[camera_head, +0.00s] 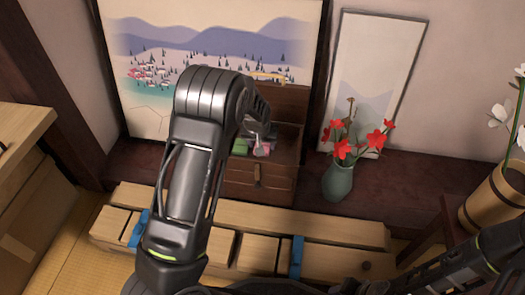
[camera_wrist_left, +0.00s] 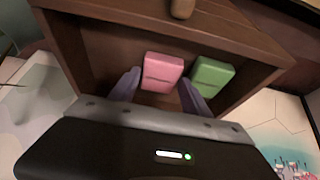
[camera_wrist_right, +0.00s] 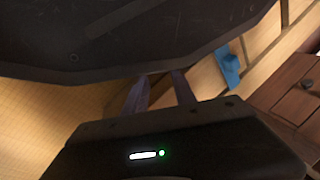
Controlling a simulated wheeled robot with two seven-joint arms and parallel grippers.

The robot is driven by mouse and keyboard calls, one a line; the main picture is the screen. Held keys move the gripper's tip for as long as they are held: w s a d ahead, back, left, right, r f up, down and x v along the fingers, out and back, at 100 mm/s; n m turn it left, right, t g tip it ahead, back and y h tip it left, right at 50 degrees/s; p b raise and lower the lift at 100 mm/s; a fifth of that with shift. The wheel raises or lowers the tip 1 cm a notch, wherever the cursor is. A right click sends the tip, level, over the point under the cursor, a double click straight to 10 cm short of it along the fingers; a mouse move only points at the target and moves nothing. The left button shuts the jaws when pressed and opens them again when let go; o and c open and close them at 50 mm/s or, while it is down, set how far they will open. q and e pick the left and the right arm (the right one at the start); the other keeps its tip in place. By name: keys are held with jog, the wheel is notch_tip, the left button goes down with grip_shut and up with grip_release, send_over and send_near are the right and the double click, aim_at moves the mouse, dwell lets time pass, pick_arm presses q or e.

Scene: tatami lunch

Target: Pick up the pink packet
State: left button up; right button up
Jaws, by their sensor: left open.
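The pink packet (camera_wrist_left: 162,72) lies in an open-topped wooden drawer or box, beside a green packet (camera_wrist_left: 211,77). In the head view the pink packet (camera_head: 265,149) shows only in part behind my left gripper (camera_head: 258,145). In the left wrist view, the open fingers of my left gripper (camera_wrist_left: 160,88) point into the box, one on each side of the pink packet's near end; I cannot tell whether they touch it. My right gripper (camera_wrist_right: 161,88) has a gap between its fingers and holds nothing visible; a dark arm link covers its tips.
The wooden box's walls (camera_wrist_left: 75,60) stand close around the packets. A green vase (camera_head: 338,182) with red flowers stands to the right on the dark shelf. A low wooden bench-like chest (camera_head: 330,225) with blue straps lies in front.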

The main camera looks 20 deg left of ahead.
pick_arm(q)
jog(key=shift+w+f, duration=0.15)
jog(key=shift+f, duration=0.25)
jog(key=shift+c, duration=0.4)
jog(key=c, duration=0.9)
jog(key=shift+r, duration=0.15)
notch_tip(320, 180, up, 10)
jog(key=p, duration=0.4)
